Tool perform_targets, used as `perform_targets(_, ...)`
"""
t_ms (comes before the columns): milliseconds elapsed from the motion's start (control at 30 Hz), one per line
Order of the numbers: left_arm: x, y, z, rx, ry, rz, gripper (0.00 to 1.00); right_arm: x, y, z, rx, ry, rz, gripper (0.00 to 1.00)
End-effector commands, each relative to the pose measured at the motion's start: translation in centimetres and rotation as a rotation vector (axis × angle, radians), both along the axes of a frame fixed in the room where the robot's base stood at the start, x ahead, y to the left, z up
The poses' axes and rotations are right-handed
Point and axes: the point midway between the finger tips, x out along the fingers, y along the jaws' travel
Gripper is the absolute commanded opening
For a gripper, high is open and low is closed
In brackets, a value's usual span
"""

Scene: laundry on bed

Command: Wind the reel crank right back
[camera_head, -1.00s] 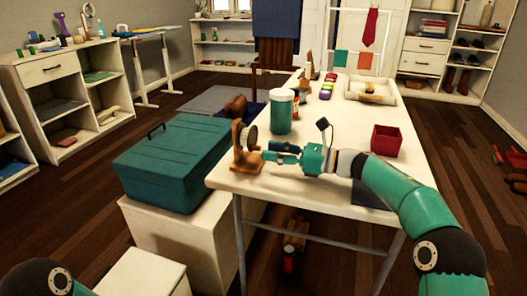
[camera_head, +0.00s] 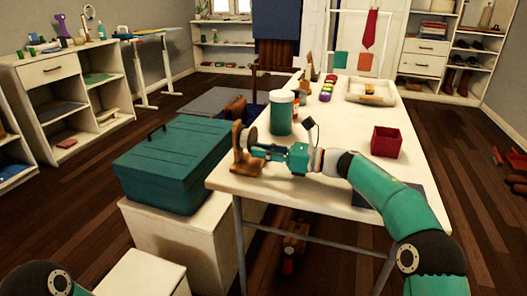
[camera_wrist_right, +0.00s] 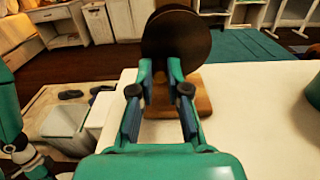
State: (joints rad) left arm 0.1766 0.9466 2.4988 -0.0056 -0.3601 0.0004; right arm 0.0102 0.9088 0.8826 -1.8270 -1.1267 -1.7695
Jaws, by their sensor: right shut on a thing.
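The reel (camera_head: 238,142) stands upright at the near left end of the white table. It has a wooden stand and a dark round disc. In the right wrist view the reel's disc (camera_wrist_right: 176,36) is ahead of the fingers, above its wooden base (camera_wrist_right: 192,97). My right gripper (camera_head: 258,149) reaches in from the right, level with the lower part of the disc. In the right wrist view my right gripper (camera_wrist_right: 160,68) is shut on the crank, which is largely hidden by the fingers and disc. My left gripper is out of view.
A green jar (camera_head: 281,114) stands just behind the reel. A red box (camera_head: 386,141) is right of my right arm. A teal toolbox (camera_head: 172,160) sits left of the table. The white tabletop (camera_head: 350,120) is clear around the middle.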

Motion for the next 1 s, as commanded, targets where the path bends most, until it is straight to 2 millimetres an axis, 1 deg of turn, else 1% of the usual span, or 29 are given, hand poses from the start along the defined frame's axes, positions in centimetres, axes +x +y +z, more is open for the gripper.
perform_targets(167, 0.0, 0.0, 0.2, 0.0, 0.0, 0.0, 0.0, 0.0, 0.0, 0.1, 0.005, 0.013, 0.0, 0.0)
perform_targets(367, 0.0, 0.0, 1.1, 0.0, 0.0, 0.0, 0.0, -0.1, 0.0, 0.4, 0.03, 0.077, 0.001, 0.0)
perform_targets(800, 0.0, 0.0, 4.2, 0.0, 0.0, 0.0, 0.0, -0.4, 0.1, 1.2, 0.15, 0.363, -0.001, 0.0)
perform_targets(1000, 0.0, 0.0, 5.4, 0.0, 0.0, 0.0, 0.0, -0.5, 0.1, 1.3, 0.199, 0.479, -0.002, 0.0)
